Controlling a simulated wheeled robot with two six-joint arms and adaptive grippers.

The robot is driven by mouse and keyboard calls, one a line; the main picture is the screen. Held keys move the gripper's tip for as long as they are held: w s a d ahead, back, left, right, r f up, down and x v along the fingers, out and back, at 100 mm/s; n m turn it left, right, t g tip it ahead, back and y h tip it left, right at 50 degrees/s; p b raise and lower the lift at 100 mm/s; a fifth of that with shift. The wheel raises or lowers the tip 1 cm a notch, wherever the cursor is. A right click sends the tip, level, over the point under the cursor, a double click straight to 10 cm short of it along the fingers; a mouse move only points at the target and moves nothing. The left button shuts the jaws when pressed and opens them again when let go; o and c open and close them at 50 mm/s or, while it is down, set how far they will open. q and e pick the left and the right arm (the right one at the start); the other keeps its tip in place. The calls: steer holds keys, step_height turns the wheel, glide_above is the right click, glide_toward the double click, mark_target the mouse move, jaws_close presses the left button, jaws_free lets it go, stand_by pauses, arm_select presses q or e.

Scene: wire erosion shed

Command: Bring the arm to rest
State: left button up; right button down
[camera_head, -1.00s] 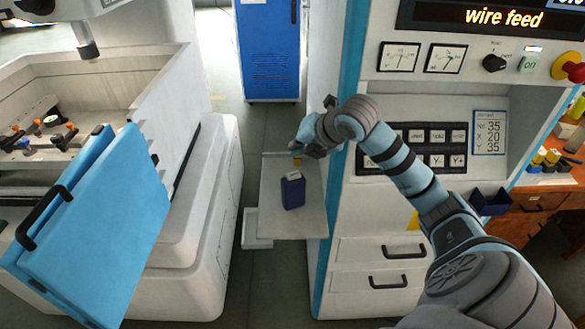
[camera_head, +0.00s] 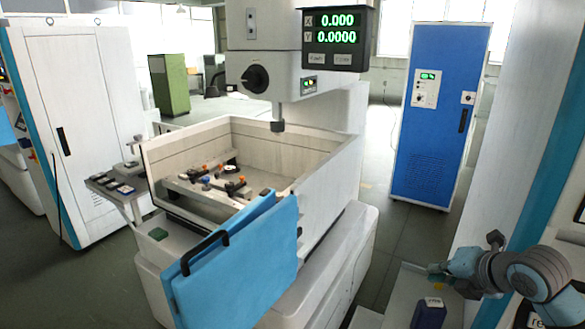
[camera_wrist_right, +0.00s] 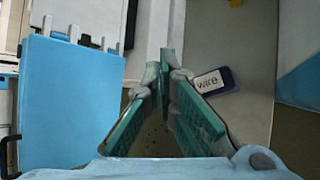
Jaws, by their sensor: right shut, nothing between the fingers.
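My right gripper (camera_head: 438,271) is at the lower right of the head view, above a pale side shelf (camera_head: 402,295). Its green-padded fingers (camera_wrist_right: 165,58) are shut, with nothing between them. My right arm comes in from the right edge, bent at the wrist. A dark blue container (camera_head: 428,313) stands on the shelf just below the gripper. In the wrist view the container (camera_wrist_right: 226,80) shows a white label reading "wire" and lies to the right of the fingertips, apart from them. My left gripper is in neither view.
The erosion machine's open tank (camera_head: 335,175) with its blue door (camera_head: 240,265) hanging open stands left of my gripper. A blue cabinet (camera_head: 435,120) stands behind. A white and blue column (camera_head: 530,150) rises close on the right. Floor is clear between tank and cabinet.

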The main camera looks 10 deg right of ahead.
steer(key=s+a+r+n+t+y, duration=0.1)
steer(key=a+r+n+y, duration=0.15)
steer(key=a+y, duration=0.85)
steer(key=s+a+r+m+t+y, duration=0.2)
steer(key=s+a+r+t, duration=0.1)
steer(key=a+r, duration=0.4)
steer(key=s+d+f+m+t+h, duration=0.1)
steer(key=d+m+t+h, duration=0.85)
steer(key=m+h, duration=0.75)
steer(key=s+d+f+m+g+h, duration=0.1)
steer(key=s+d+f+m+g, duration=0.2)
steer(key=f+m+g, duration=0.35)
steer(key=s+d+f+m+g+h, duration=0.2)
steer(key=d+f+m+g, duration=0.1)
steer(key=f, duration=0.7)
steer(key=s+a+f+g+y, duration=0.3)
steer(key=s+a+f+g, duration=0.2)
steer(key=s+f, duration=0.35)
steer(key=s+a+f+g+y, duration=0.2)
steer(key=s+a+f+g, duration=0.25)
steer(key=s+f, duration=0.45)
step_height(320, 180, down, 20)
steer(key=s+d+r+g+b, duration=0.1)
steer(key=s+d+g, duration=0.1)
steer(key=s+d+f+m+b, duration=0.1)
steer(key=s+f, duration=1.3)
steer(key=shift+f+g, duration=0.2)
steer(key=shift+g, duration=0.25)
